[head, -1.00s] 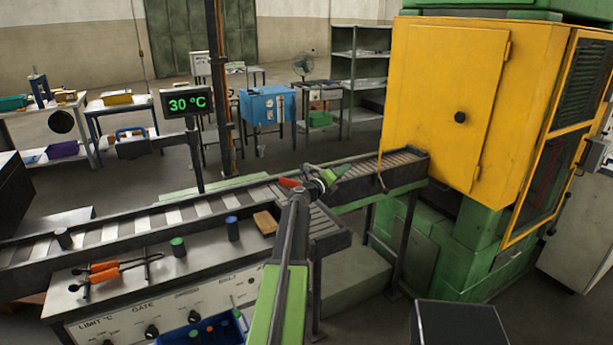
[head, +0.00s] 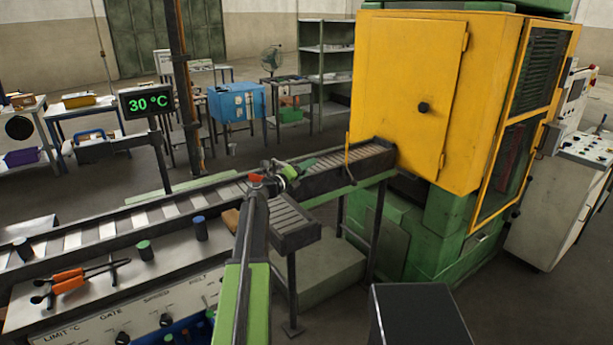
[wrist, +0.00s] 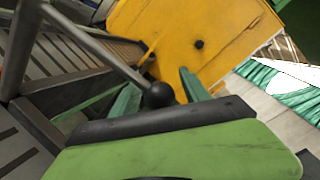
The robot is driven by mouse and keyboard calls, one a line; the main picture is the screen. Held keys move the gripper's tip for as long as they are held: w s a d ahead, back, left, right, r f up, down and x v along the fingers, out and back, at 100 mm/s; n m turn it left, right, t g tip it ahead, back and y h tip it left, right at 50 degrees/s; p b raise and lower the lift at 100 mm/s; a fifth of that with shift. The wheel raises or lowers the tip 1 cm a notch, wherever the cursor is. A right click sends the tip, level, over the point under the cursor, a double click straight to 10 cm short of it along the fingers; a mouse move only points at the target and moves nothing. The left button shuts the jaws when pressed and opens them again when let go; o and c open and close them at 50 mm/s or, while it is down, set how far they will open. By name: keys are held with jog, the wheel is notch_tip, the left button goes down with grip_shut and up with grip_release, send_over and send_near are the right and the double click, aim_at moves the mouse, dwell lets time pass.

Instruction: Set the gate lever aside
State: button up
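The gate lever shows in the wrist view as a grey rod (wrist: 98,45) with a black ball knob (wrist: 158,95) at its end. The rod slants in from the upper left. The knob sits between the two green fingers of my gripper (wrist: 159,80), with a gap on each side. In the head view my gripper (head: 295,172) is over the roller conveyor beside a dark post with an orange part (head: 255,180). The lever is too small there to make out clearly.
The roller conveyor (head: 130,222) runs to the yellow furnace housing (head: 415,90), with a short side branch (head: 292,222). Orange-handled tools (head: 68,280) and small cylinders (head: 145,250) lie on the control console.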

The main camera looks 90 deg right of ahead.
jog(key=v, duration=1.7)
jog(key=shift+w, duration=0.1)
